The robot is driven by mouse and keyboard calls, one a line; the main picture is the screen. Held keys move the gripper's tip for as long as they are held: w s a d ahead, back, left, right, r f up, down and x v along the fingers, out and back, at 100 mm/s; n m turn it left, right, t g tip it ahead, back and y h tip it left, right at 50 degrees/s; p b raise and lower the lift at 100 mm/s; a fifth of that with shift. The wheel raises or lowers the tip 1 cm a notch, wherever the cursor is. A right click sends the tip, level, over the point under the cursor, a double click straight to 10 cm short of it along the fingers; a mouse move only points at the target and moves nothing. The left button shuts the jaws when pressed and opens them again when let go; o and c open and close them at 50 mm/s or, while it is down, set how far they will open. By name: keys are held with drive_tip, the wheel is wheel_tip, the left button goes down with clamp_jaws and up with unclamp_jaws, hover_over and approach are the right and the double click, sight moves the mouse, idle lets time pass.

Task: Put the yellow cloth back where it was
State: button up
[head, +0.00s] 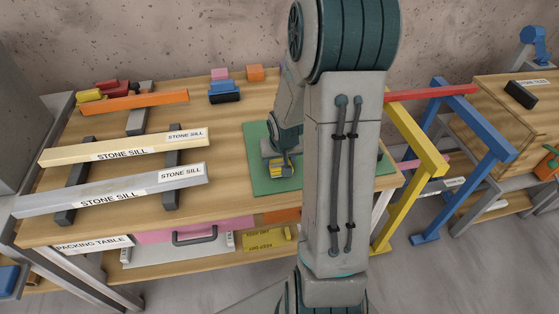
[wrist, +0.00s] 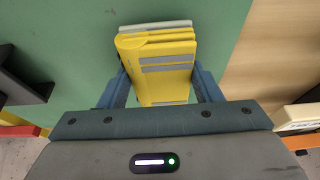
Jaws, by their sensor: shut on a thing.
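The yellow cloth (wrist: 157,60) is a folded stack with grey stripes, seen between the two blue fingers of my gripper (wrist: 161,80) in the wrist view. My gripper is shut on it. A pale layer shows at its far edge; I cannot tell if it is part of the cloth. In the head view my gripper (head: 281,158) is over the green mat (head: 258,184) on the packing table, with a little of the yellow cloth (head: 275,172) showing. My arm hides part of the mat. I cannot tell whether the cloth touches the mat.
Two stone sills (head: 120,152) (head: 110,190) lie across dark bearers on the left. Coloured blocks (head: 224,90) stand at the back. A yellow trestle (head: 414,140) and a blue trestle (head: 485,130) stand right. Bare wood (head: 225,205) lies left of the mat.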

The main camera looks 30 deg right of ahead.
drive_tip(key=shift+f, duration=0.4)
drive_tip(key=shift+f, duration=0.15)
drive_tip(key=o, duration=1.3)
